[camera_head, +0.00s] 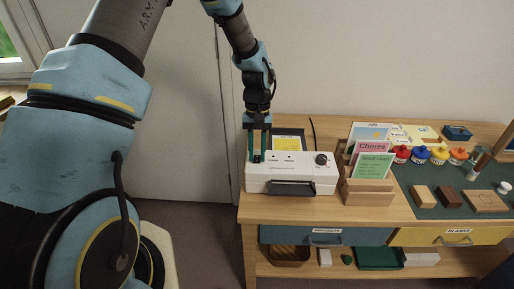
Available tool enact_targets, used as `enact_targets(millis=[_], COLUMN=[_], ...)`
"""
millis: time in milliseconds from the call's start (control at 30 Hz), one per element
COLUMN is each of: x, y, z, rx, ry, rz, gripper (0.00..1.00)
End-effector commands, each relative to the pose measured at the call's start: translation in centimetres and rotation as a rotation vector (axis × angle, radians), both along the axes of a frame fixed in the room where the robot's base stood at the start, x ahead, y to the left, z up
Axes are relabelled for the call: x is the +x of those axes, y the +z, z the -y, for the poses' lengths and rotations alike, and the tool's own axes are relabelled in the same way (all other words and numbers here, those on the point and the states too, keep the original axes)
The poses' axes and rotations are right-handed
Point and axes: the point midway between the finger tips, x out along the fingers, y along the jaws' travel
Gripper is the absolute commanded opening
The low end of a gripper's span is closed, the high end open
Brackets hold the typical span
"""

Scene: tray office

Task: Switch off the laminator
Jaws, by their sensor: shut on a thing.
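The laminator (262,184) is a white box with a dark tray at its front, standing on the left part of the wooden table. A black round knob (321,159) is on its top right, and small dark marks or lights show on its top middle. My gripper (258,158) points down at the top left of the laminator. Its two teal fingers are shut on a small dark part there, which looks like the laminator's switch. The fingertips hide most of this part, so I cannot tell its position.
A wooden rack (368,190) with "Chores" and other cards stands just right of the laminator. A yellow sheet (287,143) lies behind it. Several paint jars (420,155) and wooden blocks (447,197) sit on a dark mat at the right. Drawers (327,236) are below.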

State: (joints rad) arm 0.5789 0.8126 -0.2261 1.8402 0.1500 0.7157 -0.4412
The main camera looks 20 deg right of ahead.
Motion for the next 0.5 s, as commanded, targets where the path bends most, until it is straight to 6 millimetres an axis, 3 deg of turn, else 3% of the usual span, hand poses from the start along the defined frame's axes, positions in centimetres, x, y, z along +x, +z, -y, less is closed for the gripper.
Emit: enact_targets(millis=[400, 433, 500], x=[0.23, 0.23, 0.23], y=[0.08, 0.08, 0.08], z=[0.14, 0.14, 0.14], rx=[0.014, 0.014, 0.014], ry=[0.001, 0.001, 0.001], rz=[-0.037, -0.037, -0.037], gripper=[0.00, 0.30, 0.38])
